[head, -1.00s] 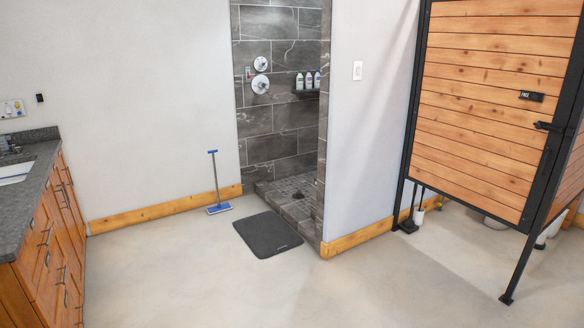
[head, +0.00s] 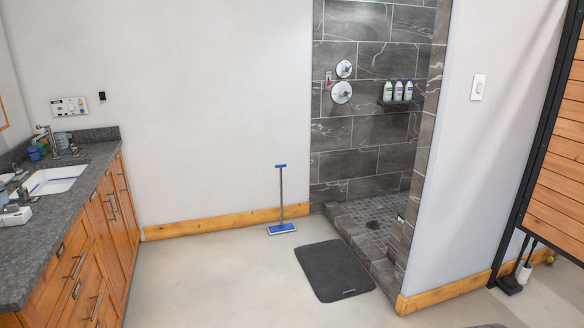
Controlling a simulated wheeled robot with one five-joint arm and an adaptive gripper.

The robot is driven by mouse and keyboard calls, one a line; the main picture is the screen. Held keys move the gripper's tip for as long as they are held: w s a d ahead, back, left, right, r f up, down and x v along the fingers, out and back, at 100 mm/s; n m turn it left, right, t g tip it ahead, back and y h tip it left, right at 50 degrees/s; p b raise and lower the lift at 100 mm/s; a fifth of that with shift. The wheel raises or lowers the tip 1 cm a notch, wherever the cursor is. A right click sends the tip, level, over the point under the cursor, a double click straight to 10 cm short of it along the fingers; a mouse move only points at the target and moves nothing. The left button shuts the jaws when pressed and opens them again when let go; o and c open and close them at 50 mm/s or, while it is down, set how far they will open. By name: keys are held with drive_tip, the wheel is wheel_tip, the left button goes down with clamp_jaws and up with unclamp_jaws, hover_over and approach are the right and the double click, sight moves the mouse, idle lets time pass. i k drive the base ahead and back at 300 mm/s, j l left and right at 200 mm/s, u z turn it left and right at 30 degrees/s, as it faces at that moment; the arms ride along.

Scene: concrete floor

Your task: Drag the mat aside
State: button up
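The dark grey mat (head: 334,271) lies flat on the concrete floor, right of centre in the head view. Its right side is close to the raised tiled step of the shower, and a small light label shows near its front edge. My gripper is not in view, so its state and its place relative to the mat do not show.
A blue-and-silver floor squeegee (head: 281,205) stands against the back wall, left of the mat. A wooden vanity (head: 92,252) with a grey counter fills the left side. The tiled shower step (head: 362,243) and a white wall (head: 470,180) bound the right. Floor left of the mat is clear.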

sight(334, 274)
drive_tip(key=i+l, duration=0.1)
drive_tip(key=i, duration=0.9)
drive_tip(key=i+l+u, duration=0.1)
drive_tip(key=i, duration=0.35)
drive_tip(key=i+l+u, duration=0.2)
drive_tip(key=i+u, duration=0.2)
drive_tip(key=i+l+u, duration=0.25)
drive_tip(key=u, duration=0.2)
drive_tip(key=i+l+u, duration=0.5)
drive_tip(key=l+u, duration=0.3)
drive_tip(key=i+l+u, duration=0.2)
drive_tip(key=l, duration=0.25)
drive_tip(key=l+u, duration=0.15)
drive_tip(key=l, duration=0.35)
